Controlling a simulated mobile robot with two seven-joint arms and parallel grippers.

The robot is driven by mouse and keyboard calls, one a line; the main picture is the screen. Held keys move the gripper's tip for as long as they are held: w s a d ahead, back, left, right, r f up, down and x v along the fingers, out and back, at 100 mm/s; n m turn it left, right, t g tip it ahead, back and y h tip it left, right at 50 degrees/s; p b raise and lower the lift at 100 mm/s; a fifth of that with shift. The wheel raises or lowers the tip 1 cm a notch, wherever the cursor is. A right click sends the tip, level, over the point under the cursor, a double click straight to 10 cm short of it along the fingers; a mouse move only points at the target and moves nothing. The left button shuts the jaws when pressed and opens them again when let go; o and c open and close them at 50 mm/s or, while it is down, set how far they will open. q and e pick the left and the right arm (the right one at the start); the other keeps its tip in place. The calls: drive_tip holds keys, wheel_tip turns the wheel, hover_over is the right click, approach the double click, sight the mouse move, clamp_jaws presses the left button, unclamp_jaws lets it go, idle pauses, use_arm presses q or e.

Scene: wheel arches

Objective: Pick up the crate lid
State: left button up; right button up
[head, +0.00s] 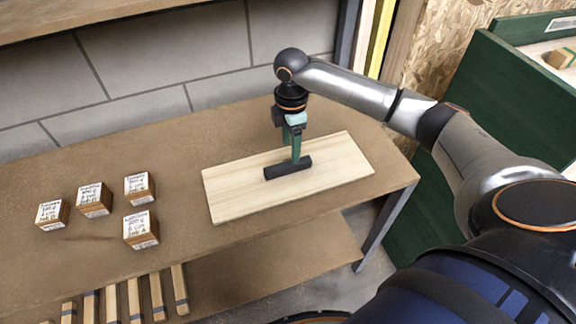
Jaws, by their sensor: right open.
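The crate lid (235,200) is a flat, pale wooden board with a dark bar handle (280,170) at its middle. It lies on the brown bench top in the head view. My right gripper (296,158) points straight down over the lid, with its green fingertips at the handle. It is open. Whether the fingers straddle the handle or touch it is hard to tell, as they overlap in this view. What lies under the lid is hidden. My left gripper is not in view.
Several small labelled wooden blocks (136,187) stand on the bench (180,150) left of the lid. Several wooden strips with dark bands (157,297) lie below its front edge. A brick wall is behind, and a green-sided crate (480,110) is at the right.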

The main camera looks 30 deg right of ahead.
sight(288, 163)
drive_tip(key=f, duration=0.6)
drive_tip(key=shift+w+a+f, duration=0.1)
drive_tip(key=shift+a+f, duration=0.1)
drive_tip(key=shift+a, duration=0.1)
drive_tip(key=shift+c, duration=0.2)
clamp_jaws()
drive_tip(key=shift+w+r, duration=0.1)
idle(0.9)
